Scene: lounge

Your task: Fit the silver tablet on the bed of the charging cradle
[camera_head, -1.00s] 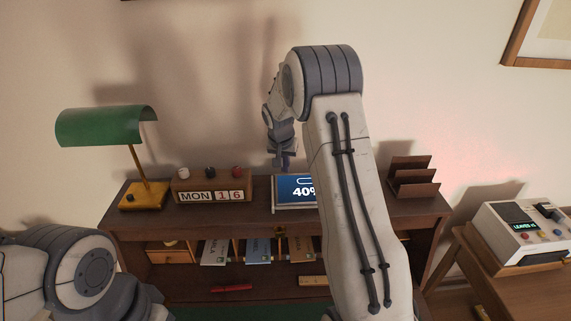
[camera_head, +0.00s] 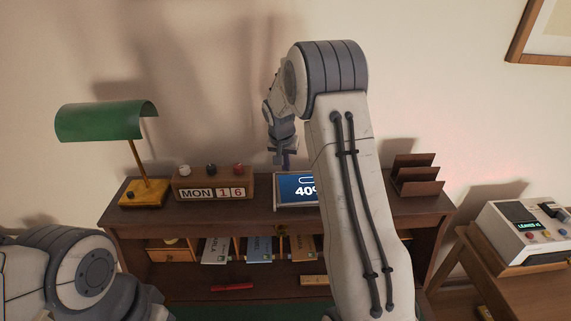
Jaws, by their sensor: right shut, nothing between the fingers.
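The silver tablet (camera_head: 296,189) stands tilted back on top of the desk hutch, its lit blue screen reading "40" with the rest hidden behind my right arm. The charging cradle under it cannot be made out, so I cannot tell how the tablet sits on it. My right gripper (camera_head: 284,163) is just above and behind the tablet's top left edge, shut with nothing in it. My left arm shows at the lower left, but its gripper is out of view.
A green lamp (camera_head: 107,121) and a block calendar (camera_head: 212,188) stand to the left. A wooden letter rack (camera_head: 416,176) stands to the right. Books fill the cubbies below. A white device (camera_head: 524,232) sits on a side table at the right.

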